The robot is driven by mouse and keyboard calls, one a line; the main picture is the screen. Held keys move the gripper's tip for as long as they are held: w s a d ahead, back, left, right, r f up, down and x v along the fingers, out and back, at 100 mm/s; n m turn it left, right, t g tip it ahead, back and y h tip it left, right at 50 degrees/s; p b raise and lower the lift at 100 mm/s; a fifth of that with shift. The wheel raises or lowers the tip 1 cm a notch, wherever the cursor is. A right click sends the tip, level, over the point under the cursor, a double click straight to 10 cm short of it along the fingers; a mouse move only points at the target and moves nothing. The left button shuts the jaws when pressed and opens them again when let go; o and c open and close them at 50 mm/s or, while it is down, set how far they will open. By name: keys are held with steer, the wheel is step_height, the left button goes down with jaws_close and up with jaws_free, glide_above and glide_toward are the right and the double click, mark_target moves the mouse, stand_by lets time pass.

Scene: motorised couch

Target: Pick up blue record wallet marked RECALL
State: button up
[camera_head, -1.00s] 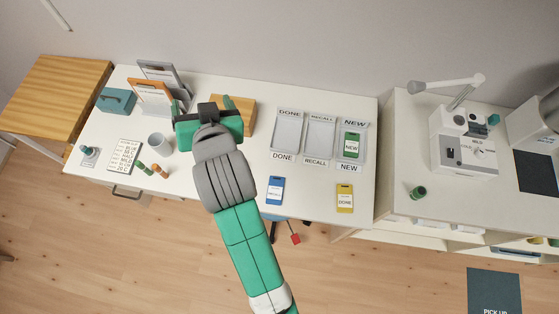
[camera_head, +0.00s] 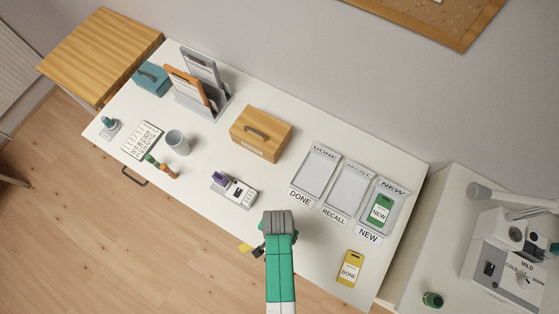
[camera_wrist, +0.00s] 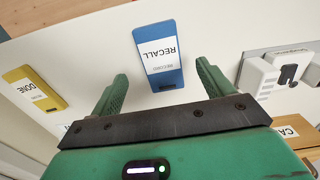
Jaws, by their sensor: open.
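The blue record wallet marked RECALL (camera_wrist: 166,79) lies flat on the white desk in the wrist view, its white label reading upside down. My gripper (camera_wrist: 162,70) is open, its two green fingers spread left and right of the wallet's near end. The fingers look apart from the wallet; the height gap is hard to judge. In the head view my arm's end (camera_head: 279,222) is over the front of the desk and hides the wallet and the fingers.
A yellow DONE wallet (camera_head: 349,268) lies to the right. Trays labelled DONE (camera_head: 296,186), RECALL (camera_head: 328,206) and NEW (camera_head: 399,206) stand behind; NEW holds a green wallet (camera_head: 380,209). A white device (camera_head: 239,193) and wooden box (camera_head: 239,130) stand to the left.

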steer(key=f, duration=0.4)
steer(key=shift+w+d+f+b, duration=0.15)
steer(key=shift+w+f+b, duration=0.2)
steer(key=shift+f+b, duration=0.05)
steer(key=c, duration=1.1)
steer(key=shift+r, duration=0.15)
steer(key=shift+r, duration=0.3)
steer(key=r, duration=0.3)
steer(key=shift+s+p, duration=0.35)
steer(key=shift+p, duration=0.05)
steer(key=s+a, duration=0.1)
steer(key=s, duration=0.4)
steer(key=s+a, duration=0.2)
steer(key=s, duration=0.2)
steer(key=s+a+r, duration=0.1)
steer(key=s+a, duration=0.1)
steer(key=s, duration=0.3)
steer(key=shift+s+r, duration=0.1)
steer(key=shift+s, duration=0.2)
